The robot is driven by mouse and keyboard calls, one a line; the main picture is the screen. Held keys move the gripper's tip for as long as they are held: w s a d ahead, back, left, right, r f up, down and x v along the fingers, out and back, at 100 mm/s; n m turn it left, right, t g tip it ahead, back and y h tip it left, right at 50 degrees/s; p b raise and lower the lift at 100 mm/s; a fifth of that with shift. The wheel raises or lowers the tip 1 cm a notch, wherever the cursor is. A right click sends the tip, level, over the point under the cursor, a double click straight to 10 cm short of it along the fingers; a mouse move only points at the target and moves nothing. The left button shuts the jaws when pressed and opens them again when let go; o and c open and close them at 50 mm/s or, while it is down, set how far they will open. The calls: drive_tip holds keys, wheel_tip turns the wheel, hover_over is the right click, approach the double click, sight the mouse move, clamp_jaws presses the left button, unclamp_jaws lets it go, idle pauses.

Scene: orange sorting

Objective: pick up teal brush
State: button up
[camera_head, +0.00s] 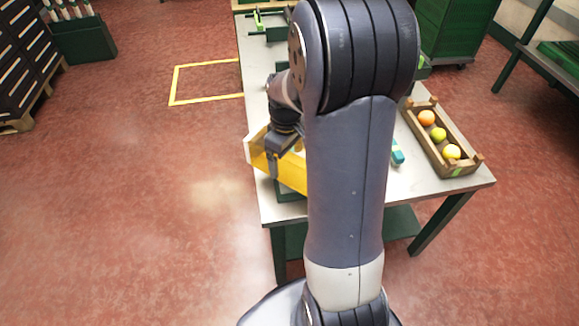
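A small teal object (397,154), which looks like the teal brush, lies on the table just right of my arm. The arm hides part of it, so its full shape cannot be told. My gripper (276,164) is at the left side of the table, left of my arm and well apart from the teal object. It points down at a yellow tray-like piece (264,158). I cannot tell whether its fingers are open or closed, or whether they touch the yellow piece.
The light table (470,183) has dark green legs. A wooden crate (462,171) with an orange and yellow-green fruits stands on its right. My arm blocks the table's middle. A green cabinet (455,30) stands behind. Open red floor with a yellow taped outline (205,63) lies left.

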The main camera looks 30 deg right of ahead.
sight(287, 166)
drive_tip(key=shift+f+b, duration=0.4)
drive_tip(key=shift+f, duration=1.7)
drive_tip(key=shift+f, duration=0.1)
drive_tip(key=o, duration=0.7)
